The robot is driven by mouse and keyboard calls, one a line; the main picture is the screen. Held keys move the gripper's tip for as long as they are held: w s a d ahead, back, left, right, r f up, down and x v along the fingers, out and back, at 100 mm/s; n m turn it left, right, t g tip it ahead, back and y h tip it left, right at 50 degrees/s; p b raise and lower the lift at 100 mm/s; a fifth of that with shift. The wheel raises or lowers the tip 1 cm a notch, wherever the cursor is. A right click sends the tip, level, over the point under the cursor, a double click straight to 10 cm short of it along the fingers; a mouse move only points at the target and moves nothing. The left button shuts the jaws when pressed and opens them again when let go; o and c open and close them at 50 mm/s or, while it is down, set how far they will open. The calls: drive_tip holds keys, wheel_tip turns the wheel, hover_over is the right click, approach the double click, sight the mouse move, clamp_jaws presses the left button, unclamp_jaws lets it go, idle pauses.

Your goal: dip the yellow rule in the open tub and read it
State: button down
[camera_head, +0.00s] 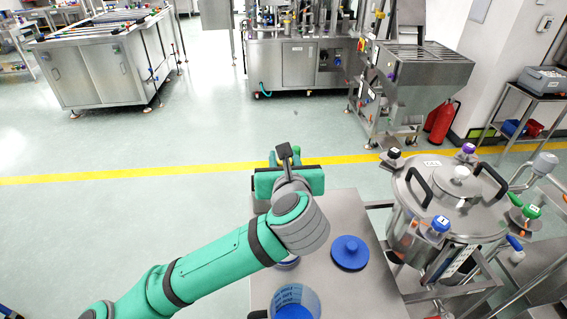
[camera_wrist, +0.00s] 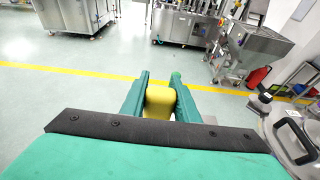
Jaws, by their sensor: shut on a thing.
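The yellow rule (camera_wrist: 159,101) is between the two green fingers of my gripper (camera_wrist: 160,82) in the wrist view. Only its near, blocky end shows; its length and any marks are hidden. In the head view my gripper (camera_head: 284,168) is beyond the far left part of the steel table (camera_head: 345,206), and its own body hides the rule. A clear tub (camera_head: 307,291) with blue inside stands at the near edge of the head view, partly cut off, with faint writing on its wall. A blue round lid (camera_head: 350,254) with a knob lies right of my arm. Another round container (camera_head: 288,264) is mostly hidden under my arm.
A large steel vessel (camera_head: 447,205) with black handles and coloured-capped bottles stands right of the table. A yellow floor line (camera_head: 130,174) crosses behind the table. A steel machine (camera_head: 300,62) and a hopper (camera_head: 425,72) stand far back. Open floor lies left.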

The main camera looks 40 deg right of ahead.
drive_tip(key=shift+r, duration=2.85)
drive_tip(key=shift+r, duration=3)
